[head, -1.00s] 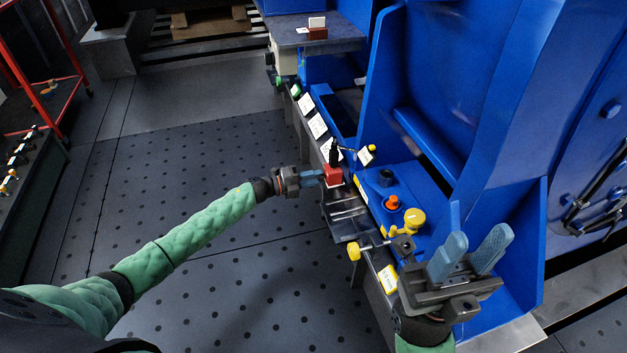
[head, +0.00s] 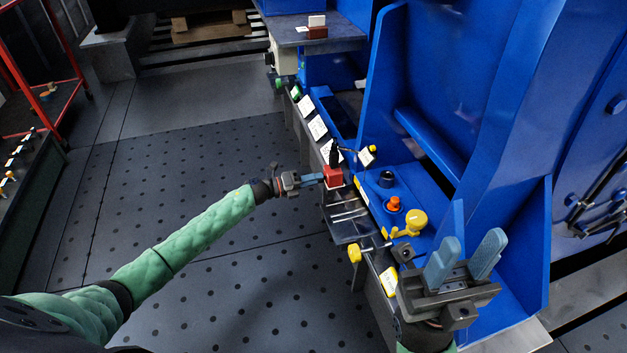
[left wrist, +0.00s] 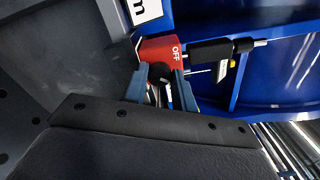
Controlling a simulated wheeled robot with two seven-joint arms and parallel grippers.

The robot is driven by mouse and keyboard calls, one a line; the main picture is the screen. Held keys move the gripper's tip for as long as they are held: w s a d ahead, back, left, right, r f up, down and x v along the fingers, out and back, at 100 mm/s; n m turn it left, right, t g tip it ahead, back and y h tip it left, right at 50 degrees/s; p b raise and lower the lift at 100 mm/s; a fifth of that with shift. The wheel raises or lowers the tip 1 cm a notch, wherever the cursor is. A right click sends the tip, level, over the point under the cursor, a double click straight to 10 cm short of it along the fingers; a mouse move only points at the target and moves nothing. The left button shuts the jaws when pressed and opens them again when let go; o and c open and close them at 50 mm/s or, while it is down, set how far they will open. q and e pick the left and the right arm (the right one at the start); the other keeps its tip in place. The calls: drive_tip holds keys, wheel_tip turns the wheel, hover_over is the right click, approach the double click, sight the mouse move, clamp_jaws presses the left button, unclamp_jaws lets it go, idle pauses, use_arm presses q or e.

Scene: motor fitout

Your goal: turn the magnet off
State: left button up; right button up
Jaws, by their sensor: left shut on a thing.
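The magnet is a small red block (head: 333,176) at the bench's front edge, with a black lever (head: 335,155) standing up from it. In the left wrist view the red block (left wrist: 172,47) shows the word OFF, and the black lever (left wrist: 210,52) points to the right. My left gripper (head: 321,179) reaches the block from the left. Its blue fingers (left wrist: 160,88) are shut on the block's near part, which they partly hide. My right gripper (head: 467,262) is open and empty, its fingers pointing up at the lower right.
Yellow knobs (head: 411,220) and an orange button (head: 394,203) sit on the blue machine right of the magnet. White labels (head: 317,128) line the bench edge behind it. A grey ledge with metal strips (head: 348,217) lies just in front.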

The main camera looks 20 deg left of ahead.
use_arm(q)
drive_tip(key=shift+f, duration=0.15)
drive_tip(key=o, duration=1)
drive_tip(key=p+v, duration=0.1)
drive_tip(key=v, duration=0.6)
drive_tip(key=shift+s+a+p, duration=0.25)
drive_tip(key=shift+a+p, duration=0.05)
drive_tip(key=shift+p, duration=0.05)
